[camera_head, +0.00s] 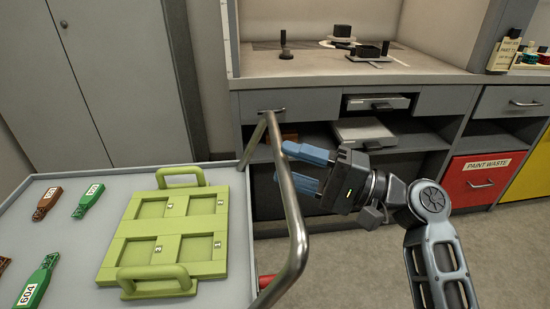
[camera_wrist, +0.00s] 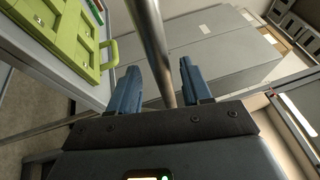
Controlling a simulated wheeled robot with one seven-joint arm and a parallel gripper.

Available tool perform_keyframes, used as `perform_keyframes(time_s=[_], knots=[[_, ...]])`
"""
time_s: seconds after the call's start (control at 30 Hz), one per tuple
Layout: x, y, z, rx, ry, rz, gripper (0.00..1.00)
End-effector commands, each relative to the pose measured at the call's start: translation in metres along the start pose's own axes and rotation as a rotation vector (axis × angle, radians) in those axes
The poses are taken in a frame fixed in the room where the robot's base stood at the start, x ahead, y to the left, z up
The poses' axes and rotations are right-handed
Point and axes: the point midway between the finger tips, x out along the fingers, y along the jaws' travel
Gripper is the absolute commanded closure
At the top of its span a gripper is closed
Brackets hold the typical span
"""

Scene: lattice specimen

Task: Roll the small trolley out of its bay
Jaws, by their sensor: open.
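The trolley (camera_head: 225,172) has a pale grey top and a bent metal handle bar (camera_head: 297,246) along its right end. Its top fills the lower left of the head view. My gripper (camera_head: 284,166) is open at the handle bar, coming from the right, with its blue fingertips at the bar. In the wrist view, the handle bar (camera_wrist: 152,45) runs between the two fingers of my gripper (camera_wrist: 159,67). I cannot tell whether either finger touches it. The trolley's wheels and lower frame are hidden in the head view.
A green tray (camera_head: 142,222) with two handles lies on the trolley, beside several numbered tags. A workbench (camera_head: 420,75) with shelves stands behind. Grey cabinets (camera_head: 110,70) stand at the back left. A red paint waste drawer (camera_head: 480,184) is at the right. Floor (camera_head: 350,255) shows clear between trolley and bench.

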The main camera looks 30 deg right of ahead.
Motion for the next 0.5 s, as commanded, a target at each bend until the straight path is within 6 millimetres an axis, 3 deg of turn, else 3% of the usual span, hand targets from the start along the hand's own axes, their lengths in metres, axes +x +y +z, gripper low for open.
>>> perform_keyframes(time_s=[0.2, 0.5], knots=[[-0.028, 0.000, 0.000, 0.002, 0.001, 0.000, 0.52], [-0.034, 0.000, 0.001, 0.000, -0.002, 0.001, 0.52]])
